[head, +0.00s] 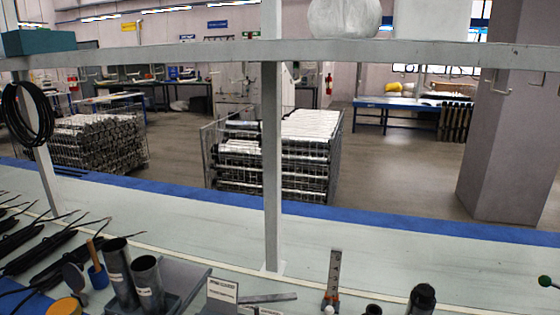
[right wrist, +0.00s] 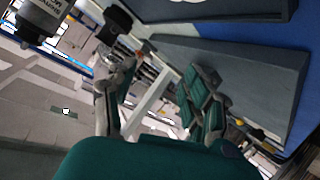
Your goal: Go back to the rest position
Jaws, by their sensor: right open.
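My right gripper (right wrist: 160,72) shows in the right wrist view, with its two fingers spread apart and nothing visible between them. Neither gripper shows in the head view. Two grey tubes (head: 120,272) stand upright on the bench at the lower left of the head view. Several black tubes with thin leads (head: 38,245) lie on the bench at the far left.
The pale bench top (head: 350,250) has a blue back edge. A metal post (head: 272,150) and a horizontal shelf beam (head: 200,55) cross the view. A small sign (head: 222,290) and an upright ruler-like strip (head: 333,278) stand at the front. The bench's middle right is clear.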

